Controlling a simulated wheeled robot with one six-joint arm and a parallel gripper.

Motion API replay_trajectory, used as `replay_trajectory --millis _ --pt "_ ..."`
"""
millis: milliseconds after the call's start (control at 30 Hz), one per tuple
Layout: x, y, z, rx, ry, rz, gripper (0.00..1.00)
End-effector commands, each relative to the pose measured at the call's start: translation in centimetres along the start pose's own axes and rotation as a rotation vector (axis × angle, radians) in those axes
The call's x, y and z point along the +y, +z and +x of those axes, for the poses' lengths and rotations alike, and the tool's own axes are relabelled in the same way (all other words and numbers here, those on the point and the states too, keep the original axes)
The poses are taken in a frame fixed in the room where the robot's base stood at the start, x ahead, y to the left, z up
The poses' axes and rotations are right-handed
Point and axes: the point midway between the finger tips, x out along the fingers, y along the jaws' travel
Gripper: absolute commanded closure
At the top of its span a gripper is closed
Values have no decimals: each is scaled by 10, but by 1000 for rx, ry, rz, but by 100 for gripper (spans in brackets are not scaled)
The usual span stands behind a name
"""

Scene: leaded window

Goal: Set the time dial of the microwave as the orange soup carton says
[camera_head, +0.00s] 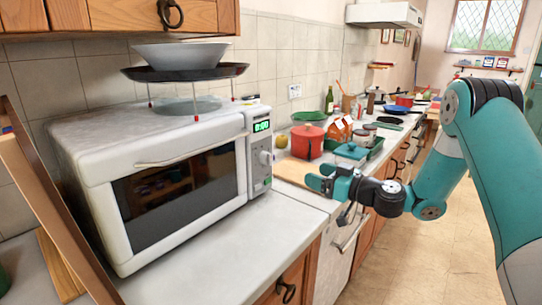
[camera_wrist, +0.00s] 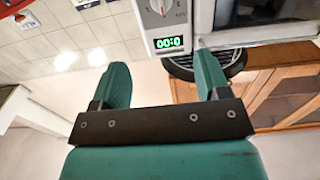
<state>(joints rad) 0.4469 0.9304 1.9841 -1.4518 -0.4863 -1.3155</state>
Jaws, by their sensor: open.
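The white microwave (camera_head: 95,160) stands on the left counter with its door shut. Its round time dial (camera_head: 266,157) sits below a green display (camera_head: 262,126) that seems to read 0:00. The wrist view is upside down: the dial (camera_wrist: 160,6) is cut by the top edge, beside the lit display (camera_wrist: 170,43). The orange soup carton (camera_head: 338,130) stands further back, behind the red pot; its text is too small to read. My gripper (camera_head: 319,178) is open and empty, to the right of the dial and apart from it. Its fingers (camera_wrist: 163,75) point towards the control panel.
A dark pan and a white bowl (camera_head: 180,55) rest on a rack above the microwave. Wooden cabinets (camera_head: 285,285) lie below. The floor at right is clear.

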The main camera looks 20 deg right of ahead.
Motion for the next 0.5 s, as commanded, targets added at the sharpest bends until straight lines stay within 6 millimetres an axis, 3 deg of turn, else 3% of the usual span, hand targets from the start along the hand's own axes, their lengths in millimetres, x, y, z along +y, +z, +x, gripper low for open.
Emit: replay_trajectory --millis 233,500 --pt "-3 -8 22 -4 -5 3 31" --pt "-4 -5 86 -1 -8 -3 31"
